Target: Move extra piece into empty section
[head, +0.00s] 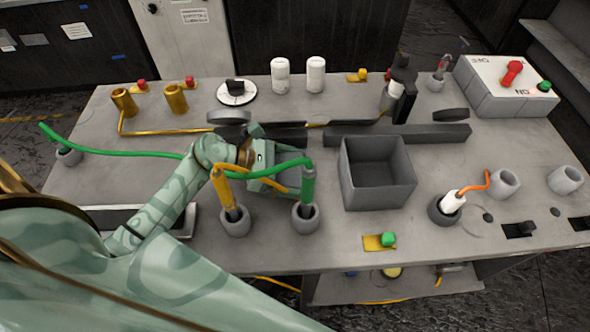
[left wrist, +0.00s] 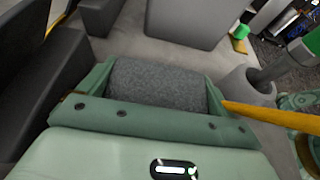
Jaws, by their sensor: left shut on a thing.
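My left gripper (head: 284,166) is over the middle-left of the grey table, beside the open grey box (head: 348,185). In the left wrist view its two green fingers (left wrist: 157,92) are shut on a dark grey, speckled block (left wrist: 157,80), which I take to be the extra piece. In the head view the block is mostly hidden by the gripper. A long dark grey bar (head: 397,135) lies behind the box, and a gap separates it from a darker strip to its left. I cannot tell which place is the empty section. My right gripper is not in view.
A yellow-handled plug (head: 224,187) and a green-handled plug (head: 308,188) stand in round sockets close in front of my left gripper. White cylinders (head: 280,75) stand at the back.

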